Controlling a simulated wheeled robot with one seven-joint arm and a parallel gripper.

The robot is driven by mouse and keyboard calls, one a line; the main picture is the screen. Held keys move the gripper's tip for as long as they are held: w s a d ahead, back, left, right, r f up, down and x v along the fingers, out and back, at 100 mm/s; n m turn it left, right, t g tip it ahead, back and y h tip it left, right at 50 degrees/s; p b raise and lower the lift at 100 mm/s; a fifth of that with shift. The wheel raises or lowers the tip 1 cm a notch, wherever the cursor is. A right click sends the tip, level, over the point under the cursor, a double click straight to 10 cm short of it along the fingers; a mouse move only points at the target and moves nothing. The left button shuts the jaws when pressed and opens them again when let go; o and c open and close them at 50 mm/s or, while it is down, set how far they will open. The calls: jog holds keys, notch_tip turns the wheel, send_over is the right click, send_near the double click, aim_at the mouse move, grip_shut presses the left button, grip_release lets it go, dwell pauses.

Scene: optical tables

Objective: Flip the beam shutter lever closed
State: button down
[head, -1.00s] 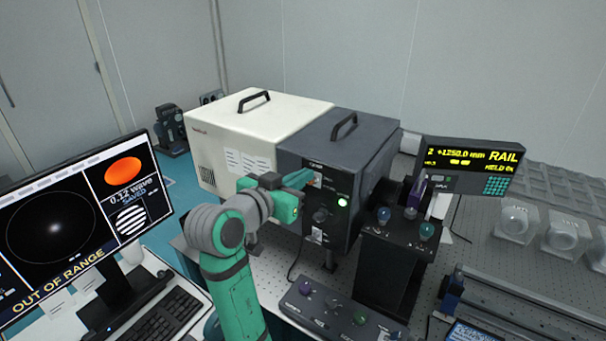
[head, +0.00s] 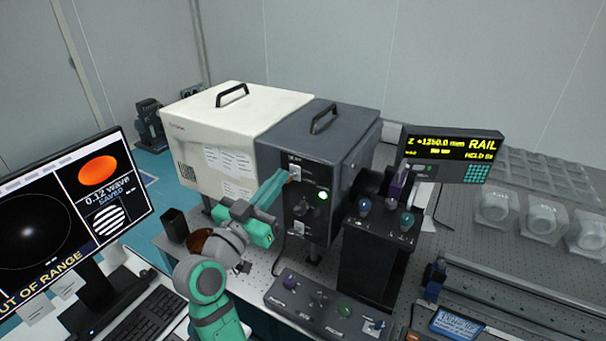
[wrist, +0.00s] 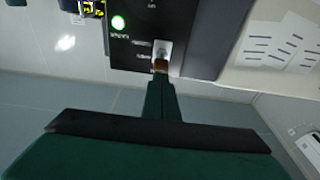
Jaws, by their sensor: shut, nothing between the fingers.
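The beam shutter seems to be the small pale switch plate (head: 296,173) at the upper left of the dark grey box's front panel; it also shows in the wrist view (wrist: 162,48). My gripper (head: 284,181) is shut, with nothing between its long green fingers. Its tips are at the plate's lower edge, touching or very nearly so. In the wrist view the gripper (wrist: 160,72) points straight at the plate, and a small orange-brown piece shows at the tips. I cannot tell whether that piece is the lever or finger pads. The lever's position is hidden by the fingertips.
The dark grey box (head: 325,140) has a lit green lamp (head: 323,195) and a black knob right of the plate. A cream box (head: 225,130) adjoins it on the left. A knob console (head: 325,308) lies below in front. A monitor (head: 75,210) stands left.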

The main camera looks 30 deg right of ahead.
jog(key=shift+s+f+t+h, duration=0.1)
jog(key=shift+f+t+h, duration=0.4)
jog(key=shift+f+h, duration=0.45)
jog(key=shift+a+r, duration=0.1)
jog(key=shift+r, duration=0.1)
jog(key=f+v, duration=0.1)
jog(key=v, duration=0.8)
